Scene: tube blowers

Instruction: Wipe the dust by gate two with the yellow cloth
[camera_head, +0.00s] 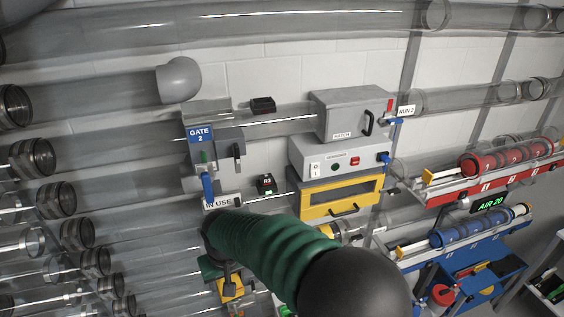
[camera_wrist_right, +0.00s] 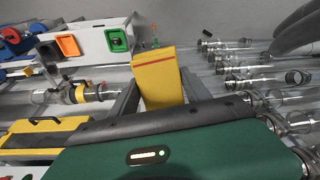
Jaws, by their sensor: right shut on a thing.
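The yellow cloth (camera_wrist_right: 158,80), a folded pad with a red stripe, is between the two fingers of my right gripper (camera_wrist_right: 160,92) in the right wrist view. The gripper is shut on it. In the head view my right arm reaches in from the bottom, and the yellow cloth (camera_head: 231,289) shows below its wrist, partly covered by my right gripper (camera_head: 229,278). The blue gate 2 sign (camera_head: 200,135) is above it, over a grey gate housing. I cannot make out dust there. My left gripper is not in view.
An "IN USE" plate (camera_head: 218,202) sits just above my right wrist. A grey hatch box (camera_head: 350,112) and a yellow-framed drawer (camera_head: 340,197) stand right of the gate. Clear tubes run along the left. Red (camera_head: 490,182) and blue (camera_head: 440,258) racks are at the right.

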